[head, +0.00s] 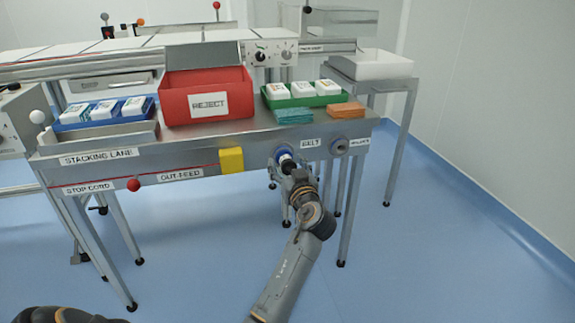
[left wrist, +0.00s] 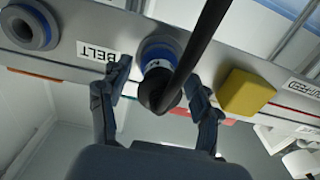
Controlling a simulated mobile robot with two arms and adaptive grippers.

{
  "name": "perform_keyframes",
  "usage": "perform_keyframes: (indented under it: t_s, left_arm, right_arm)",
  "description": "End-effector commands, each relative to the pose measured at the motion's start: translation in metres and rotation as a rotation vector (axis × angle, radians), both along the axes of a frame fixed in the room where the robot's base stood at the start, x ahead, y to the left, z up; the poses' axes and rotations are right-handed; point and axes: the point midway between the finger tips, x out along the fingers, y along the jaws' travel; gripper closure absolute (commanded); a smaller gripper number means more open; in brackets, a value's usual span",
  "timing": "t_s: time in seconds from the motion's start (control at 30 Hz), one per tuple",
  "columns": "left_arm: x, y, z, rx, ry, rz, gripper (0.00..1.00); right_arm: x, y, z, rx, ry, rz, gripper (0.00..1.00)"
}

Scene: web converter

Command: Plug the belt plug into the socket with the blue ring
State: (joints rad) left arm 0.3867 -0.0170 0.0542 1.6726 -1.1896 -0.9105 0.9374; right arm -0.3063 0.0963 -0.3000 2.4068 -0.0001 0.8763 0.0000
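The socket with the blue ring (head: 281,152) is on the front rail of the table, left of the BELT label. It also shows in the left wrist view (left wrist: 152,45), which sees the rail upside down. The dark belt plug (left wrist: 158,92) sits in front of this socket, lined up with it and apparently touching; how deep it sits I cannot tell. Its black cable (left wrist: 203,35) crosses the wrist view. My left gripper (left wrist: 160,78) is open, with one finger on each side of the plug and visible gaps. In the head view the left gripper (head: 288,166) is at the socket. My right gripper is not in view.
A grey round socket (head: 340,146) is on the rail to the right. A yellow block (head: 231,160) is on the rail to the left. A red REJECT bin (head: 207,92) and a green tray (head: 304,101) stand on the table. The floor in front is clear.

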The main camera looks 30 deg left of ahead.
Motion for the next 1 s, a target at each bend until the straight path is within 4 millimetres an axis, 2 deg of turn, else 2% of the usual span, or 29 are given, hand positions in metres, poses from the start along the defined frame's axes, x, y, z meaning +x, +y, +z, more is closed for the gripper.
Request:
perform_keyframes:
  t_s: [0.23,0.63,1.0]
  left_arm:
    - [-0.006,-0.008,-0.002,-0.002,0.001,-0.002,0.37]
    - [-0.044,-0.053,-0.001,-0.002,0.001,-0.001,0.37]
    - [-0.049,-0.057,0.0,0.0,0.0,0.0,0.37]
  right_arm:
    - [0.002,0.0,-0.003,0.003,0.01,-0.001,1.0]
    - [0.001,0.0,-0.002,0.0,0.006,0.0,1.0]
    - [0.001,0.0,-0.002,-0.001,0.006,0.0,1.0]
